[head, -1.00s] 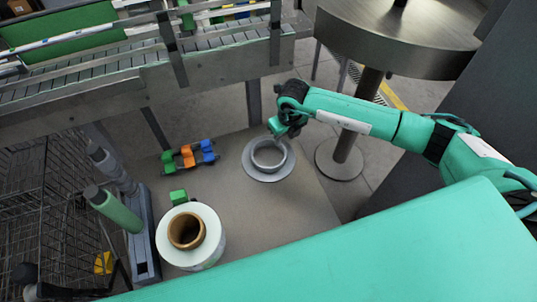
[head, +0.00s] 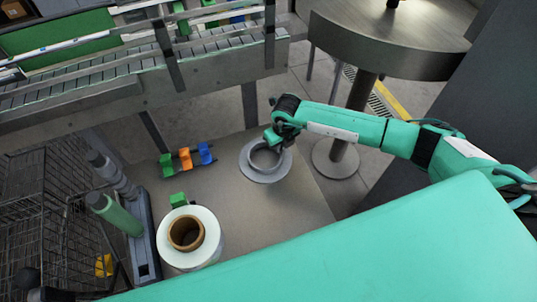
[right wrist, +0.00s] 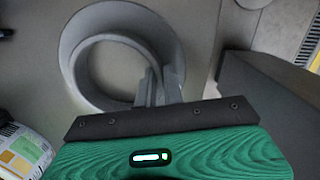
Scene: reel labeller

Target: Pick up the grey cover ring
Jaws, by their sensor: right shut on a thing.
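The grey cover ring (head: 265,161) is a flat flange with a raised round collar. It lies on the brown surface in the middle of the head view. It also shows in the right wrist view (right wrist: 78,36), at upper left. My right gripper (head: 273,141) is at the collar's far side in the head view. In the right wrist view its fingers (right wrist: 160,82) are shut on the collar's wall, one on each side. The fingertips are partly hidden in the head view. My left gripper is not in view.
A white label roll (head: 189,238) with a brown core stands at the front left. Green, orange and blue clips (head: 186,159) lie behind it. A conveyor (head: 130,90) runs along the back. A round steel table (head: 390,40) stands at the back right. Bare surface (head: 285,215) lies in front of the ring.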

